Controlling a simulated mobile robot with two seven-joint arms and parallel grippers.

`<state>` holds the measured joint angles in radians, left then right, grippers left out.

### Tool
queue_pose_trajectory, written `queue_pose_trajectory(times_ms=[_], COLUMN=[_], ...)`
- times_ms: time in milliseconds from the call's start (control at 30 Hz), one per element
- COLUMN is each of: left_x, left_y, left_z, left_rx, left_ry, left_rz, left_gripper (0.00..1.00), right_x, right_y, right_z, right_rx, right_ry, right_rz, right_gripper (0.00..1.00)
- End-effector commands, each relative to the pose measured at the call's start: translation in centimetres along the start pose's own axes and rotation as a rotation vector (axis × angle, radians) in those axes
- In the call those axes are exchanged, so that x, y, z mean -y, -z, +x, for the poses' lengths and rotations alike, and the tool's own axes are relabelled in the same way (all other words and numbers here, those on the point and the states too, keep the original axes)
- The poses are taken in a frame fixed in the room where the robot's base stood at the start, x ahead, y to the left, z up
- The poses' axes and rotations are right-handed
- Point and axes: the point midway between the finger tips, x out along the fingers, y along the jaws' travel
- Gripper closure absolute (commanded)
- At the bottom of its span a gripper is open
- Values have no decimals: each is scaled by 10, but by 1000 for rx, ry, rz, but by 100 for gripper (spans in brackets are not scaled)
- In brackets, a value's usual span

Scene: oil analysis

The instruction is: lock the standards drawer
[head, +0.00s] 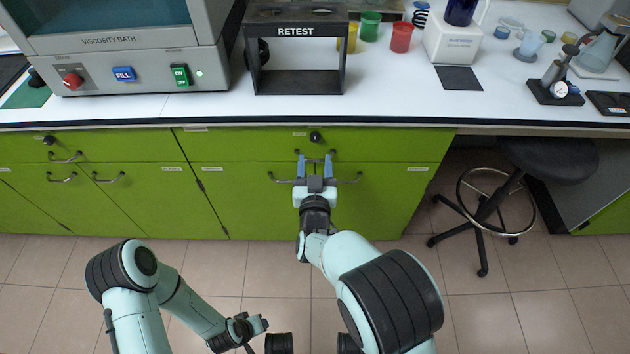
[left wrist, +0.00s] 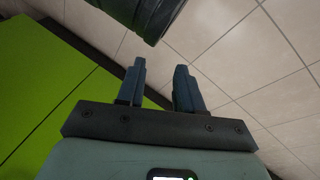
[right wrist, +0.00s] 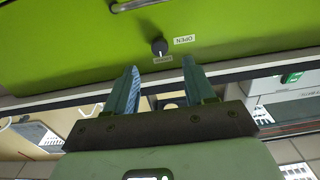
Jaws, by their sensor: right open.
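The green drawer front (head: 385,144) under the counter has a black lock knob (head: 315,137) at its top middle. I cannot read which drawer is named standards. The knob also shows in the right wrist view (right wrist: 159,46), beside an OPEN label (right wrist: 184,39) and a second, unclear label (right wrist: 163,58). The drawer looks flush with the cabinet. My right gripper (head: 314,164) is open and empty, in front of the drawer's handle area and below the knob in the head view. My left gripper (head: 262,323) is low over the floor; its fingers (left wrist: 158,88) are apart and empty.
Another drawer with a black knob (head: 49,140) is at the left. Cabinet doors with handles (head: 283,180) lie below. The counter holds a viscosity bath (head: 110,50), a black RETEST stand (head: 298,82) and coloured cups. A stool (head: 500,195) stands at the right; floor in front is free.

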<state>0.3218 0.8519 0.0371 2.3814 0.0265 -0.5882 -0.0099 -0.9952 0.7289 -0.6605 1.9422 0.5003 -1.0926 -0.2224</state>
Motion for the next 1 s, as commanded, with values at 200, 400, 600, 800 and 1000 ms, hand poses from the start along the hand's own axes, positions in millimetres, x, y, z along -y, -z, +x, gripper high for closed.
queue_pose_trajectory(times_ms=[200, 400, 600, 800, 1000], left_x=[-4, -4, -4, -4, -4], left_y=[-12, -18, -19, -19, -18], left_z=[-11, -14, -14, -14, -14], left_rx=[38, 55, 58, 57, 57], left_ry=[-3, -3, -3, -3, -3], left_rz=[3, 4, 4, 4, 4], left_gripper=[64, 64, 64, 64, 64], right_x=[0, 0, 0, 0, -1], right_y=[1, 1, 0, 0, -1], right_z=[-45, -63, -66, -66, -65], right_rx=[2, 0, -1, -1, 2], right_ry=[0, 0, -1, -1, -2], right_rz=[0, 0, 1, 0, 0], right_gripper=[46, 46, 46, 46, 46])
